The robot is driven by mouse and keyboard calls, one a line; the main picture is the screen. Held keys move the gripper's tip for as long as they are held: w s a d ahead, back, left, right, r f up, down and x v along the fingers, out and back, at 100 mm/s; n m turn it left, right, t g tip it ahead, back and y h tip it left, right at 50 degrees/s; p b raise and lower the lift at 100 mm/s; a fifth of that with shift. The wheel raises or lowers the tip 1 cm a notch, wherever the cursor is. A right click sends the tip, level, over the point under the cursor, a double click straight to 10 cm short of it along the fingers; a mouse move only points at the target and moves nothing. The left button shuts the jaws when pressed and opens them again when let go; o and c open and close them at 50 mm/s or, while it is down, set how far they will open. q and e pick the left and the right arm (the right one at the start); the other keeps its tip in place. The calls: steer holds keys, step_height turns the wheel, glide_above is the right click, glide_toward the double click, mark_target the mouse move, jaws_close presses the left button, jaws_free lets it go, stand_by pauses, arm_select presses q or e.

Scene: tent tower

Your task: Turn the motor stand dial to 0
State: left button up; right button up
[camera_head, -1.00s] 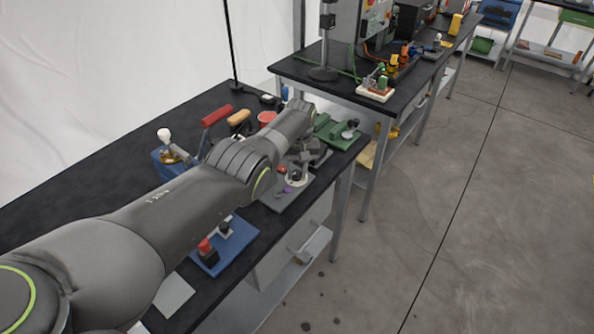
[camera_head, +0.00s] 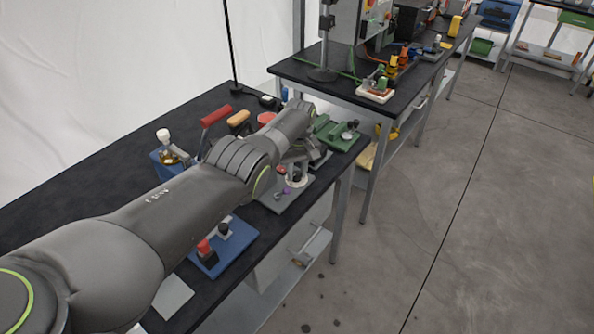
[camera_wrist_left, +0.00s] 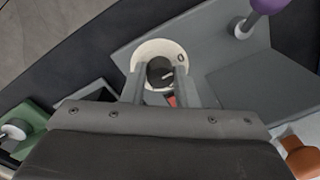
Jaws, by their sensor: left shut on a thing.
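The motor stand (camera_wrist_left: 210,35) is a grey plate with a raised grey block, seen in the left wrist view. It also shows in the head view (camera_head: 272,200) beyond my forearm. Its dial is a white disc (camera_wrist_left: 148,52) with a black knob (camera_wrist_left: 159,70) and a "0" mark near the rim at the right. A short light line shows on the knob, pointing roughly rightward, a little below the "0". My left gripper (camera_wrist_left: 161,78) is shut on the knob, one finger on each side. In the head view the left gripper (camera_head: 298,170) hangs over the dial.
A purple-knobbed lever (camera_wrist_left: 262,8) stands on the motor stand. A green device (camera_head: 338,135) sits beyond it. A blue base with a red switch (camera_head: 207,252) is nearer. A red handle (camera_head: 216,115) stands behind my arm. The open floor lies to the right.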

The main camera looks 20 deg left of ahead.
mark_target(298, 173)
arm_select(q)
steer(key=o, duration=1)
steer(key=shift+r, duration=0.1)
step_height(298, 173, up, 6)
steer(key=p, duration=0.2)
steer(key=shift+w+d+f+p, duration=0.1)
steer(key=shift+w+f+p, duration=0.1)
steer(key=shift+p, duration=0.15)
step_height(298, 173, up, 12)
steer(key=shift+d+f+b, duration=0.1)
steer(key=shift+d+b, duration=0.05)
steer(key=shift+b, duration=0.65)
